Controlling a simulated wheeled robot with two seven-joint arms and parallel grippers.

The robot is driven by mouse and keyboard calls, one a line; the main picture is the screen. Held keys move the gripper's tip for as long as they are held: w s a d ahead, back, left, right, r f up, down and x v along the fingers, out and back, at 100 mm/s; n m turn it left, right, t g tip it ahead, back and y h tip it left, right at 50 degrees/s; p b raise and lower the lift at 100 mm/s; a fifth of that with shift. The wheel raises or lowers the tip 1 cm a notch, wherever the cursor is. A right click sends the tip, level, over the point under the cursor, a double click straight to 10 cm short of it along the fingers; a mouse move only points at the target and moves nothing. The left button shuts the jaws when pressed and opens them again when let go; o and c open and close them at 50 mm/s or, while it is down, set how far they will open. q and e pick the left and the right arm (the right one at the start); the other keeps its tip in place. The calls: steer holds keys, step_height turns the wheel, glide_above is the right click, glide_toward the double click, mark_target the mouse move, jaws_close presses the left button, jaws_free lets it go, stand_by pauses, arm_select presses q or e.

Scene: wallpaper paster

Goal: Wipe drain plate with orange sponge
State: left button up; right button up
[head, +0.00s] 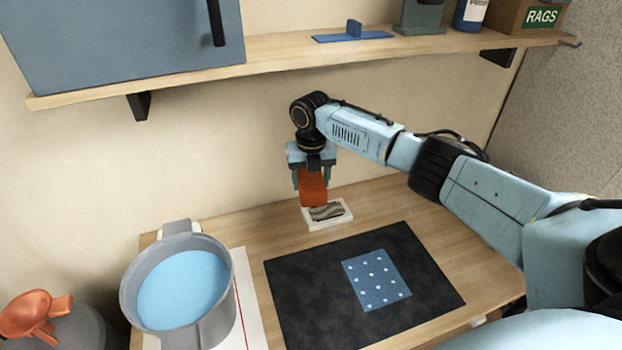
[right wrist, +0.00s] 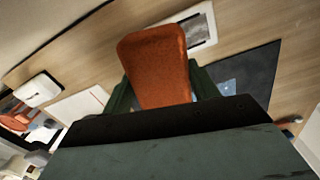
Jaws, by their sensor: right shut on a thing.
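The orange sponge (head: 313,190) is held in my right gripper (head: 312,180), which is shut on it above the white tray at the back of the table. The sponge also shows between the fingers in the right wrist view (right wrist: 157,65). I cannot tell whether it touches the tray. The drain plate, which looks to be the blue plate with pale dots (head: 376,280), lies flat on the black mat (head: 300,300), apart from the sponge. Part of the plate shows in the right wrist view (right wrist: 232,87). My left gripper is not in view.
The white tray (head: 342,222) holds a grey streaked piece. A grey pot (head: 222,318) with blue liquid stands at the left. A shelf (head: 290,62) overhangs the back, carrying a blue cabinet (head: 110,45) and a rags box (head: 515,17). The mat around the plate is clear.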

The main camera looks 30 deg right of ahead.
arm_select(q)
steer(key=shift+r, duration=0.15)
arm_select(e)
steer(key=shift+w, duration=0.1)
